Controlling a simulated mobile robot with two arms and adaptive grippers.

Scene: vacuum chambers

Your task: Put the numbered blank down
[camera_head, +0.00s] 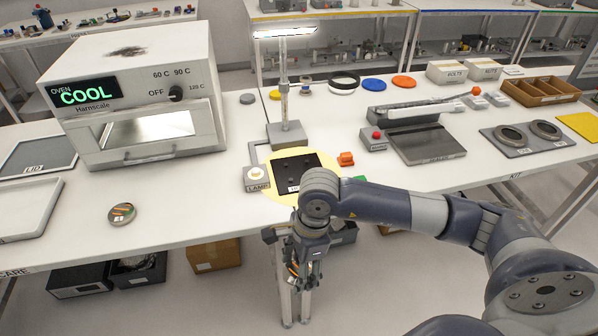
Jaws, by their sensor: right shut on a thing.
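My right gripper (302,278) hangs pointing down just in front of the table's front edge, below the lamp stand. It is shut on a small round metal blank (292,268) with orange and green marks, mostly hidden by the fingers. I cannot read a number on it. A similar round metal blank (122,213) with coloured stripes lies flat on the white table (190,215) at the left, in front of the oven. My left gripper is not in view.
The oven (140,95) reads COOL. A lamp (286,90) stands over a black plate (297,167) in a yellow lit circle. A white tray (25,208) is far left. The table between blank and lamp is clear.

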